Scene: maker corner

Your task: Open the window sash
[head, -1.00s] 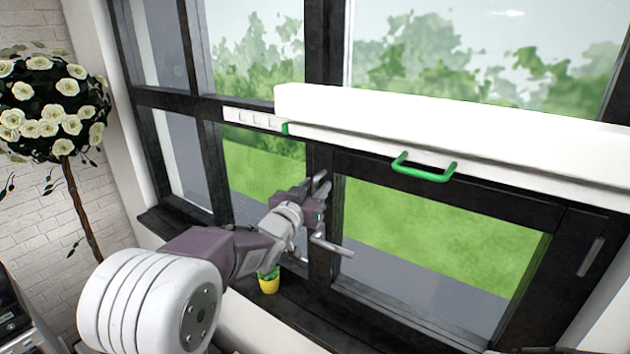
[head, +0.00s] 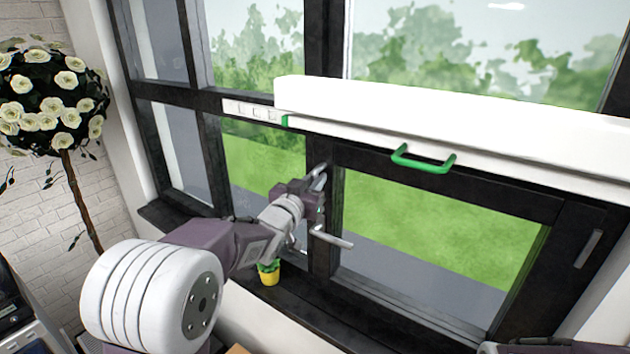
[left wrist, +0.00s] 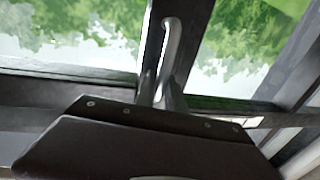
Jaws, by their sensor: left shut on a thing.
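The window sash is a dark-framed pane (head: 440,178) at lower right of the window in the head view. It looks flush with its surrounding frame, and I see no clear gap. My left gripper (head: 318,188) is at the dark post by this handle, shut on the handle. The grip itself is mostly hidden by the gripper body. In the left wrist view a silver bar (left wrist: 172,40) stands up beyond the dark gripper body against the frame.
A long white box-like piece with a green handle (head: 424,162) crosses the window above the sash. A small yellow pot (head: 269,276) stands on the sill below my left forearm. A white-flowered tree (head: 45,115) stands at far left.

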